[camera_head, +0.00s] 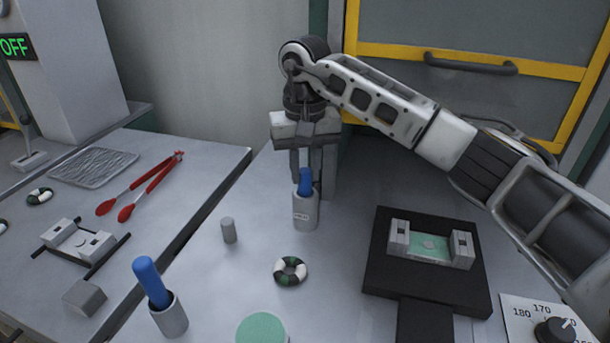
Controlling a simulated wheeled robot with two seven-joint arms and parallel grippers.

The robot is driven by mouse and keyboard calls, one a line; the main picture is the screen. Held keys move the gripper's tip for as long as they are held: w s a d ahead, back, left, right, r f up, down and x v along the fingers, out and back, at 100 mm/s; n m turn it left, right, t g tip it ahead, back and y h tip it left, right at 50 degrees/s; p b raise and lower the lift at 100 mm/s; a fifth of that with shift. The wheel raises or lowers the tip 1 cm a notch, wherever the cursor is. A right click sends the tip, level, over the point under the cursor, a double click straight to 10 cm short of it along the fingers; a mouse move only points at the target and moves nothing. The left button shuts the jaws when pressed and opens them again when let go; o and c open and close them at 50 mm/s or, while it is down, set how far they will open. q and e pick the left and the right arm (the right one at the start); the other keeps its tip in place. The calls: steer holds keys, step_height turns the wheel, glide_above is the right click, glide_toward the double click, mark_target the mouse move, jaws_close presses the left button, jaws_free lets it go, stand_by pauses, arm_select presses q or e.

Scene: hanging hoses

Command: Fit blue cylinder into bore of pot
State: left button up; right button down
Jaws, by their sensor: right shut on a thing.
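A blue cylinder (305,186) stands nearly upright at the mouth of a grey pot (305,212) with a small label, in the middle of the table. My right gripper (306,172) points straight down above this pot and is shut on the upper part of the blue cylinder. The cylinder's lower end is hidden by the pot's rim, so how deep it sits cannot be told. A second blue cylinder (151,281) leans in another grey pot (170,317) at the front left, with no gripper near it. My left gripper is not in view.
A small grey peg (229,230), a green-and-white ring (290,271) and a green-topped round piece (262,329) stand near the pot. A black fixture (384,270) is at right. Red tongs (142,187) and a tray (92,168) lie on the left table, across a gap.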

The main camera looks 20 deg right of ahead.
mark_target(308, 195)
step_height(308, 195, down, 2)
steer(key=shift+f, duration=0.15)
steer(key=shift+s, duration=0.1)
steer(key=shift+s+f+b, duration=0.2)
steer(key=shift+f+b, duration=0.1)
steer(key=shift+f, duration=0.4)
steer(key=c, duration=1.2)
jaws_free()
steer(key=shift+a, duration=0.1)
steer(key=shift+c, duration=0.2)
steer(key=shift+f, duration=0.1)
steer(key=shift+d, duration=0.2)
step_height(308, 195, up, 14)
steer(key=shift+w+a+f, duration=0.15)
steer(key=shift+w+f, duration=0.05)
